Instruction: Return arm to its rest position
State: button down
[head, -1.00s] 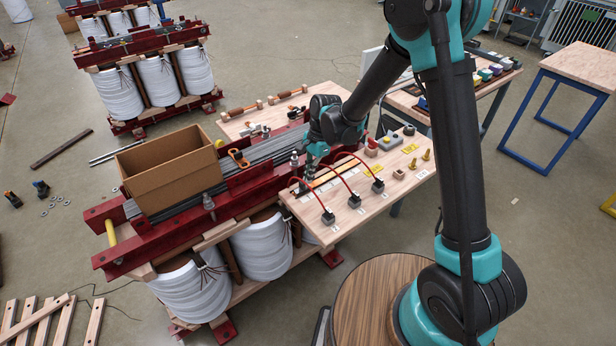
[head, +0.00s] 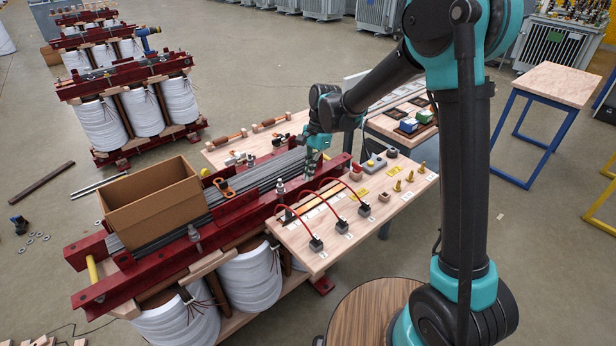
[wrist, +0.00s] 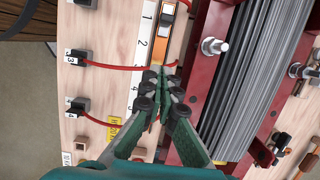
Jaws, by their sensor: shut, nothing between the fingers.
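My gripper (head: 311,168) is shut and empty, above the transformer core's red clamp beam beside the wooden board (head: 352,238). In the wrist view its green fingers (wrist: 160,78) meet over the gap between the numbered strip (wrist: 143,45) and the red beam (wrist: 202,100). A red cable (wrist: 115,67) passes close by the fingertips; I cannot tell whether they touch. Black blocks (head: 316,243) with red cables stand on the board. My arm reaches from the right, bent at the elbow.
A cardboard box (head: 150,212) sits on the core's grey steel stack (head: 262,180). Upright bolts (head: 280,188) stick up along the beam. Brass posts (head: 409,176) stand on the board's right end. A blue-legged table (head: 565,85) stands at the right. The floor between is open.

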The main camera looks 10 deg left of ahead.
jog(key=s+d+r+n+t, duration=0.1)
jog(key=s+d+n+t, duration=0.1)
jog(key=d, duration=0.8)
jog(key=s+d+r+n+t, duration=0.1)
jog(key=s+d+r, duration=0.1)
jog(key=d, duration=0.7)
jog(key=s+d+f+n+t+h, duration=0.1)
jog(key=s+d+n, duration=0.1)
jog(key=s+d, duration=0.4)
jog(key=s+d+f+n+t, duration=0.2)
jog(key=s+d, duration=0.3)
jog(key=d, duration=0.5)
jog(key=shift+s+d+f+n+h, duration=0.15)
jog(key=shift+s+f+n+h, duration=0.15)
jog(key=shift+s+h, duration=0.1)
